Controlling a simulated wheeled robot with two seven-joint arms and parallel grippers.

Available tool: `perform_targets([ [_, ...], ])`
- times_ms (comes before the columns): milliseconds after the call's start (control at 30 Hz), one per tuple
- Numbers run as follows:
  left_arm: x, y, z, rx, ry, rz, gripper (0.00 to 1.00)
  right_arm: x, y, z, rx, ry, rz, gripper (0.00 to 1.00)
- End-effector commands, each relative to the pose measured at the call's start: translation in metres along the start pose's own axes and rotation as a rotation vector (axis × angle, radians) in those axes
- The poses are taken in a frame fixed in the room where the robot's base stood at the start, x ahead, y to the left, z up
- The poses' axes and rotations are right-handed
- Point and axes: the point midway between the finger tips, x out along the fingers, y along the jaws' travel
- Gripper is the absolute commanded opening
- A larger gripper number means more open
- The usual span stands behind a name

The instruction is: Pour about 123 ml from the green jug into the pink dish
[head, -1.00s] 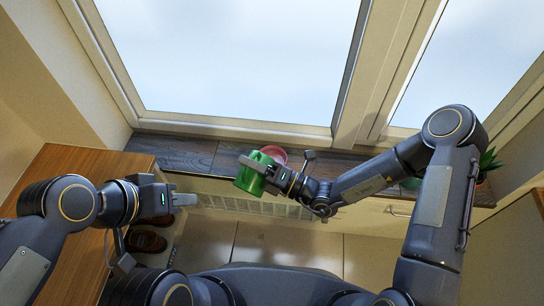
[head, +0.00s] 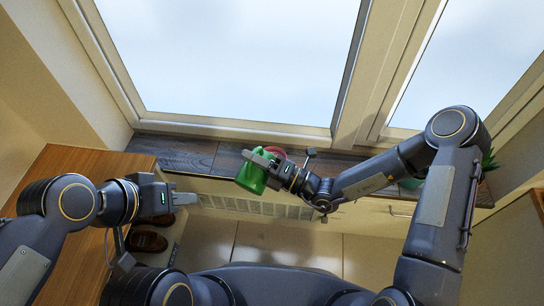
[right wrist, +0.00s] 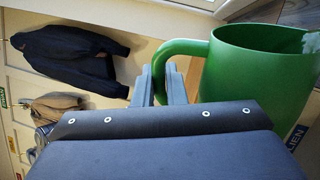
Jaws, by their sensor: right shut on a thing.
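The green jug (head: 250,178) is at the windowsill in the head view, tilted and held by my right gripper (head: 262,161). In the right wrist view the jug (right wrist: 255,70) fills the upper right, and the fingers (right wrist: 165,85) are at its handle. A pale patch shows inside its rim at the right edge. The pink dish (head: 278,151) is on the sill just behind the right gripper, mostly hidden by it. No stream is visible. My left gripper (head: 186,198) is empty, left of the jug; whether its fingers are apart is unclear.
The dark wooden sill (head: 185,150) runs below the window. A wooden top (head: 75,165) is at the left, with brown shoes (head: 150,240) beside it. A green plant (head: 489,160) stands at the right. A dark jacket (right wrist: 70,55) hangs in the right wrist view.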

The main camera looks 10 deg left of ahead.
Motion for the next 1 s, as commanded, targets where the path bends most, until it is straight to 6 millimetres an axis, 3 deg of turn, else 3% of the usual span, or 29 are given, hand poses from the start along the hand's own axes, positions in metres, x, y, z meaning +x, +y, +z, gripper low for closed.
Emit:
perform_targets([
  [100,0.001,0.000,0.000,0.000,0.000,0.000,0.36,0.000,-0.001,0.000,0.003,0.000,0.002,0.00],
  [167,0.014,-0.007,0.007,0.000,0.001,0.000,0.36,-0.001,-0.008,-0.015,-0.041,0.013,0.002,0.00],
  [333,0.003,-0.001,0.002,0.000,0.000,0.000,0.36,-0.002,-0.009,-0.039,-0.302,0.061,0.001,0.00],
  [800,-0.003,0.002,-0.002,0.000,0.000,0.000,0.36,-0.002,-0.014,-0.059,-0.546,0.107,0.001,0.00],
  [1000,-0.003,0.001,-0.002,0.000,0.000,0.000,0.36,-0.003,-0.015,-0.059,-0.560,0.108,0.000,0.00],
])
